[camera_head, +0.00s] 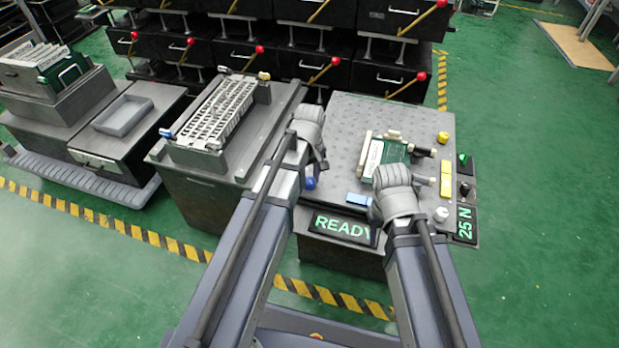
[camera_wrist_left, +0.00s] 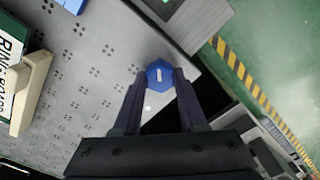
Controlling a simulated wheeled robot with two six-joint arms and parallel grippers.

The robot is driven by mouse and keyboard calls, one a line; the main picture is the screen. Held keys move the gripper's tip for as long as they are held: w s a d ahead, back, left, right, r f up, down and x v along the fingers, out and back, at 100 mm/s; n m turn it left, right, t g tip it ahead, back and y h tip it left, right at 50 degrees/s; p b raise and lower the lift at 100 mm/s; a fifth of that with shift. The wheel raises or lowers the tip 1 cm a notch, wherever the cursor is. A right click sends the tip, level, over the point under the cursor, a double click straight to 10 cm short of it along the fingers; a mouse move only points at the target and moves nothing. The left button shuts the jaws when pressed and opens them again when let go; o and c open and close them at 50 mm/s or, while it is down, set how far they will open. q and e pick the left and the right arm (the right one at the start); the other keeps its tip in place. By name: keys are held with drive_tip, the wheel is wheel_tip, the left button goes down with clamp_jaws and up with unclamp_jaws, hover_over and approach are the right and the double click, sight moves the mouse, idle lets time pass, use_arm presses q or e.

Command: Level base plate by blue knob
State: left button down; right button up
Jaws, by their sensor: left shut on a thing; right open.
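The base plate (camera_head: 345,125) is a grey perforated slab on a dark stand; it also fills much of the left wrist view (camera_wrist_left: 85,100). The blue knob (camera_head: 310,183) is at its near left corner, beside my left gripper (camera_head: 314,172). In the left wrist view the knob (camera_wrist_left: 158,72) is a blue hexagon with a white mark, between the two dark fingertips (camera_wrist_left: 159,78), which are shut on it. My right gripper (camera_head: 394,184) is over the plate's near right part; its fingertips are hard to see. A yellow knob (camera_head: 443,138) and a white knob (camera_head: 441,214) are at the right corners.
A green board (camera_head: 383,153) in beige clamps sits on the plate. A blue block (camera_head: 357,199) lies at the near edge. Displays read READY (camera_head: 342,226) and 25 N (camera_head: 465,223). A slotted rack (camera_head: 220,110) stands left; drawers (camera_head: 290,65) block the back.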

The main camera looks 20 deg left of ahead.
sight(310, 180)
use_arm(q)
drive_tip(key=m, duration=0.5)
drive_tip(key=shift+m, duration=0.3)
drive_tip(key=m, duration=0.5)
drive_tip(key=shift+m, duration=0.3)
drive_tip(key=shift+c, duration=2.3)
unclamp_jaws()
wheel_tip(310, 180, up, 8)
drive_tip(key=p, duration=0.8)
drive_tip(key=shift+f, duration=0.1)
